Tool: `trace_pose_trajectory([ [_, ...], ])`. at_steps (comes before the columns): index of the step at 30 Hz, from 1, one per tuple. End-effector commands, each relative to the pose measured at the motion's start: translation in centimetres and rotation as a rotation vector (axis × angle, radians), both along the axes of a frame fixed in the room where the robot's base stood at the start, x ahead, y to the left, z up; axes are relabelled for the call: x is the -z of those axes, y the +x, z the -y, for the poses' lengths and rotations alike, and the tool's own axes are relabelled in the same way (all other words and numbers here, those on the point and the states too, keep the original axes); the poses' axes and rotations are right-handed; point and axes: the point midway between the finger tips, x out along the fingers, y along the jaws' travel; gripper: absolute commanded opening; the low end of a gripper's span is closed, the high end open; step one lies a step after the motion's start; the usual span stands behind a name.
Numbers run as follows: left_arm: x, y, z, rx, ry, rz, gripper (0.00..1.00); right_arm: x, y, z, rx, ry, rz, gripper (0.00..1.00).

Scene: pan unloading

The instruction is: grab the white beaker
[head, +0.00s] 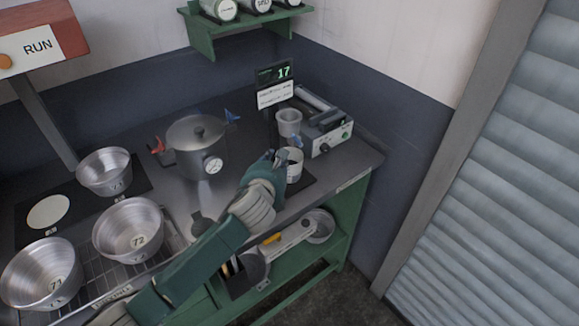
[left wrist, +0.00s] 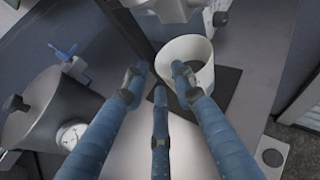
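The white beaker (head: 295,172) stands upright on a dark mat near the right end of the bench. In the left wrist view the beaker (left wrist: 203,82) shows its open rim, top centre. My left gripper (head: 280,160) is at the beaker's left side in the head view. In the left wrist view its fingers (left wrist: 158,74) are spread. The right finger overlaps the beaker's opening and the left finger is outside its wall. I cannot tell whether any finger touches it. My right gripper is in neither view.
A lidded steel pot (head: 190,150) with a dial and red and blue clamps stands left of the beaker. A grey cup (head: 289,124) and a boxy instrument (head: 327,135) stand just behind it. Several steel pans, such as this pan (head: 128,232), stand at left. A shelf (head: 325,247) lies below.

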Motion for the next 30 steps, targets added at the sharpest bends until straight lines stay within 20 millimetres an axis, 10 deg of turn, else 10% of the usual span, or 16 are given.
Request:
trace_pose_trajectory([
  [6, 1.0, 2.7, 0.5, 0.000, -0.001, 0.000, 0.26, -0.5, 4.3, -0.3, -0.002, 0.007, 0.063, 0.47],
  [15, 1.3, 3.1, 0.5, 0.001, -0.001, -0.001, 0.26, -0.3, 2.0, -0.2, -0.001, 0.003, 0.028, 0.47],
  [20, 1.3, 3.1, 0.5, 0.001, -0.001, -0.001, 0.00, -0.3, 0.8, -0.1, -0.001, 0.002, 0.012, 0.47],
  [30, 1.3, 3.1, 0.5, 0.001, -0.001, 0.000, 0.00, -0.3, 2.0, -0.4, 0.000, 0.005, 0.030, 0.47],
])
